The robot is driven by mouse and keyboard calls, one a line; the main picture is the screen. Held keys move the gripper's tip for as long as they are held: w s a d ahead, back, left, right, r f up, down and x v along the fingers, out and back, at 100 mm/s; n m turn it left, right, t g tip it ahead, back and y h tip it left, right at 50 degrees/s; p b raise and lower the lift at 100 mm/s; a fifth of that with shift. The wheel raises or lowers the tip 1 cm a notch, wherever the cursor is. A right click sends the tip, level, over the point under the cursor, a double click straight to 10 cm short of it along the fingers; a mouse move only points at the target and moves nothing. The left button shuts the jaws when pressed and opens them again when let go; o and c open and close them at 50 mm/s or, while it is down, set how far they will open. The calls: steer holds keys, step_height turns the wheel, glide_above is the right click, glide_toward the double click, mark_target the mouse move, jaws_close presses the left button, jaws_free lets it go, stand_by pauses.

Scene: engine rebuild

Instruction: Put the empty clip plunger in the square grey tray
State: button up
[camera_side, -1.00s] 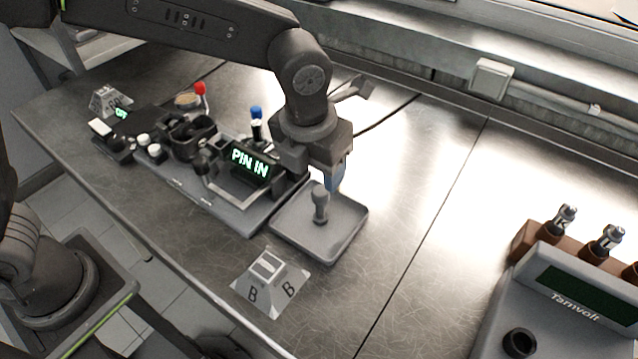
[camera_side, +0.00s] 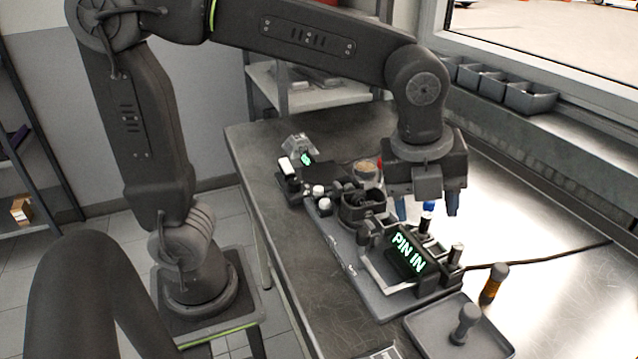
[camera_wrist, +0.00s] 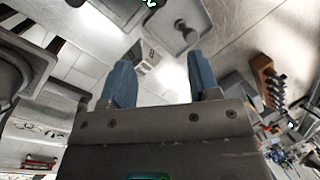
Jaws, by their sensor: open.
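The square grey tray (camera_side: 437,343) is at the lower right of the side view, partly cut off by the bottom edge. A grey knob-topped piece (camera_side: 466,322), which looks like the clip plunger, stands upright in it. The wrist view shows the tray (camera_wrist: 159,34) and the plunger (camera_wrist: 187,33) at the top. My gripper (camera_side: 427,208) is open and empty.
The fixture's display (camera_side: 407,253) reads "PIN IN". White knobs (camera_side: 318,191) and a dark cup-like holder (camera_side: 361,208) are on the fixture. The bench right of the fixture is mostly clear, apart from a black cable.

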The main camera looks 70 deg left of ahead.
steer(key=s+a+n+t, duration=0.1)
steer(key=s+a+n, duration=0.4)
steer(key=n, duration=0.7)
steer(key=s+a+f+n+t, duration=0.1)
steer(key=s+a+n, duration=0.5)
steer(key=n, duration=0.6)
steer(key=shift+a+f+t+y, duration=0.3)
steer(key=shift+a, duration=0.1)
